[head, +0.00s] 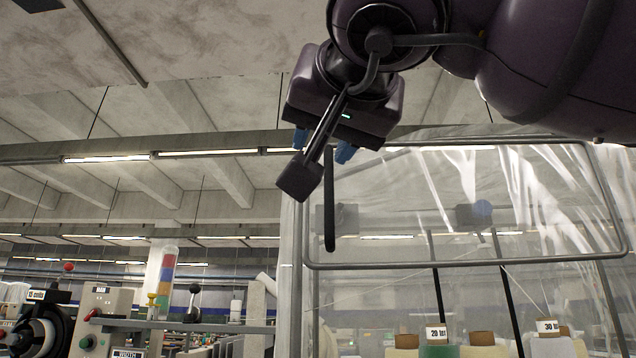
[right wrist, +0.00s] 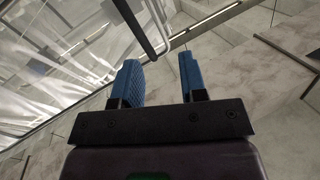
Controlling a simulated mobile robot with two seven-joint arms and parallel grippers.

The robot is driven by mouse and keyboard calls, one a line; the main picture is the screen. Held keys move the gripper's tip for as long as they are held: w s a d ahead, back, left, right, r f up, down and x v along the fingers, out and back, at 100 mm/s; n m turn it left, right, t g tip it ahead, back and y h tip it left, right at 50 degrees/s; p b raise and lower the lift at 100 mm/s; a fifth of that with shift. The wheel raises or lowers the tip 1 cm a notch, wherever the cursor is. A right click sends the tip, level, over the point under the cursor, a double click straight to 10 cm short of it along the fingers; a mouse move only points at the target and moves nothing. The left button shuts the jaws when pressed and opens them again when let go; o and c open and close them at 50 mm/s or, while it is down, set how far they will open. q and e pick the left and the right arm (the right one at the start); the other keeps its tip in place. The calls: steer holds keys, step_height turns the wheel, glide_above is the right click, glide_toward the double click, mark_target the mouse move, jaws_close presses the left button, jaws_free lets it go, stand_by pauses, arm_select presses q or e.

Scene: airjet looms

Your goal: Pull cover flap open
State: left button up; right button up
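The cover flap is a clear plastic sheet in a grey tube frame (head: 460,263), at the right of the head view. A black bar handle (head: 329,215) runs upright near its left side. My right gripper (head: 323,150) hangs from the upper right, its two blue fingers apart, near the handle's upper end. In the right wrist view, the gripper (right wrist: 160,80) is open and empty. The dark handle (right wrist: 135,25) there lies beyond the fingertips, its end in line with the gap; I cannot tell how far off it is. My left gripper is not in view.
Behind the clear cover stand several yarn cones with labels (head: 437,333). At the lower left are a control box (head: 100,305), a striped signal column (head: 166,280) and a grey shelf (head: 190,326). The space left of my gripper, under the concrete ceiling, looks clear.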

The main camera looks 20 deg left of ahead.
mark_target(330, 172)
steer(key=shift+n+t+h, duration=0.5)
steer(key=shift+n+h, duration=0.2)
steer(key=x, duration=0.3)
steer(key=d+x, duration=0.1)
steer(key=x, duration=0.2)
steer(key=w+p+x, duration=0.1)
steer(key=x, duration=0.2)
steer(key=shift+d+r, duration=0.25)
steer(key=shift+d, duration=0.15)
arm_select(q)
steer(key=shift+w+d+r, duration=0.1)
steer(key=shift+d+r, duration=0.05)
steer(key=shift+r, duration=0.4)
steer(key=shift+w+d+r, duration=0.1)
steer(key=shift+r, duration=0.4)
arm_select(e)
steer(key=shift+w+a+f, duration=0.1)
steer(key=shift+w+a, duration=0.15)
steer(key=shift+w, duration=0.25)
steer(key=shift+c, duration=0.3)
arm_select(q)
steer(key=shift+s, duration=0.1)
arm_select(e)
jaws_close()
